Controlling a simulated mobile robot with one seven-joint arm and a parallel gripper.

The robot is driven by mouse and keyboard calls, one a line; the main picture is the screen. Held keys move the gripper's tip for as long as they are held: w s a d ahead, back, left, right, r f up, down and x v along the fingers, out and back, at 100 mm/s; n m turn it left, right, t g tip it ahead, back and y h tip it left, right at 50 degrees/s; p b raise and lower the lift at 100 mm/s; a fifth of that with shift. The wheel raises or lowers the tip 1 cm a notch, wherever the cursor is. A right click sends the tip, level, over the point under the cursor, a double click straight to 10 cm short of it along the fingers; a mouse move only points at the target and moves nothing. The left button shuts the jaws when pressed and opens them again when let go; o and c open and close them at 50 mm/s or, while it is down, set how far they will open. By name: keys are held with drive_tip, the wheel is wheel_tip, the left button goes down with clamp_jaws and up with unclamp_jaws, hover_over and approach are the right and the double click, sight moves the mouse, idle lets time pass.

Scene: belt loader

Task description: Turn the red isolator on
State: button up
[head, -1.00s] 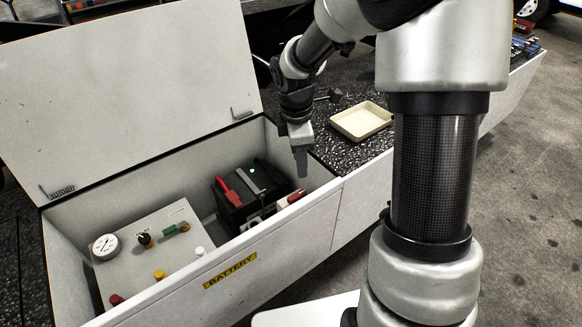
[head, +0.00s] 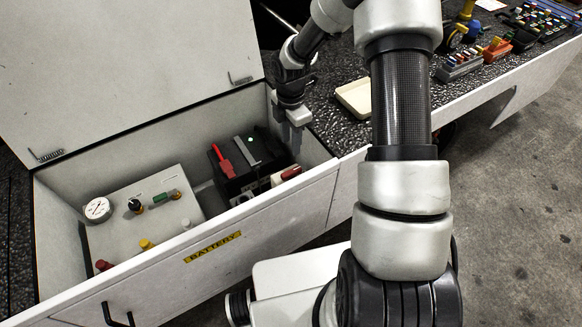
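A red handle (head: 291,173), which looks like the isolator, lies on a pale mount at the right end of the open battery compartment. Its exact switch position is too small to tell. My gripper (head: 292,146) points down just above and behind the red handle, apart from it as far as I can see. The fingers are seen nearly edge-on, so I cannot tell whether they are parted. A black battery (head: 243,166) with a red clamp (head: 222,161) and a small green light sits just left of the handle.
The compartment's front wall (head: 250,236) carries a yellow BATTERY label. A grey panel (head: 165,226) with gauge and coloured knobs fills the left side. The raised lid (head: 130,70) stands behind. A cream tray (head: 354,98) lies on the dark speckled top at right.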

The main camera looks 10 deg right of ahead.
sight(291, 171)
wheel_tip(291, 171, down, 14)
drive_tip(key=shift+r+b, duration=0.25)
drive_tip(key=shift+b, duration=0.4)
drive_tip(key=shift+c, duration=0.4)
clamp_jaws()
